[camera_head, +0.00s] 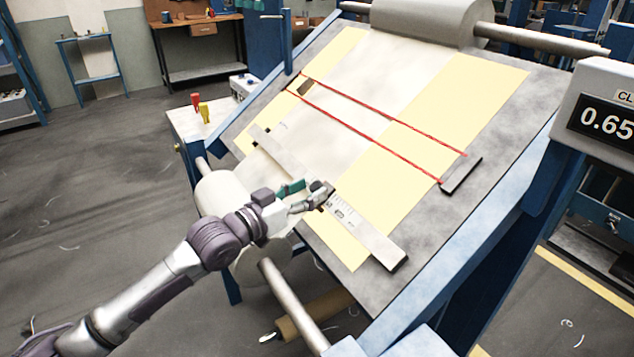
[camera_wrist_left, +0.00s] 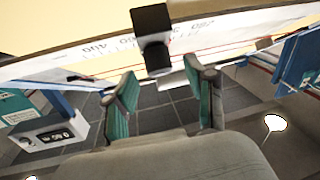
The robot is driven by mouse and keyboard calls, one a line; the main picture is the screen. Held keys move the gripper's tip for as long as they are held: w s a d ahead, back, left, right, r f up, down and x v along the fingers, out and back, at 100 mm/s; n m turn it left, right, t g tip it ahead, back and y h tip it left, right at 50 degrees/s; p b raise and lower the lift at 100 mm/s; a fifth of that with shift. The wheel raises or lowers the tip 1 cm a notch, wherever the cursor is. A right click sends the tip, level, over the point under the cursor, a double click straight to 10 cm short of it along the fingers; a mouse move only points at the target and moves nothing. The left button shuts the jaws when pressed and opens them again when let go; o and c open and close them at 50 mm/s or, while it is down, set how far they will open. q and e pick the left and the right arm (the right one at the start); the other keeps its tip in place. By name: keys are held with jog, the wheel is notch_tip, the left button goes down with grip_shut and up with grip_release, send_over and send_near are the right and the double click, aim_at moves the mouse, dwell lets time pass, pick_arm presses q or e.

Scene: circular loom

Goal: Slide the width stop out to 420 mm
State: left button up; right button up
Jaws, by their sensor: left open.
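A white ruler bar (camera_head: 372,236) lies across the lower part of the sloped table. Its printed numbers also show, upside down, in the left wrist view (camera_wrist_left: 115,50). The width stop, a dark block (camera_wrist_left: 152,38), sits on this bar in the left wrist view. In the head view it seems to be the small dark piece (camera_head: 321,194) just beyond my fingers. My left gripper (camera_head: 303,196) is open. In the left wrist view its teal finger pads (camera_wrist_left: 162,98) stand apart on either side below the stop, with nothing between them. My right gripper is out of view.
Two red lines (camera_head: 365,137) cross the cream-and-white web above the bar. A dark-ended block (camera_head: 461,175) lies at their right end. A display (camera_head: 605,122) reading 0.65 stands at right. A roller (camera_head: 222,195) lies along the table's lower edge.

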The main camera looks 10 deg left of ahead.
aim_at(313, 188)
pick_arm(q)
jog(key=shift+x, duration=1.5)
jog(key=shift+c, duration=0.2)
grip_shut()
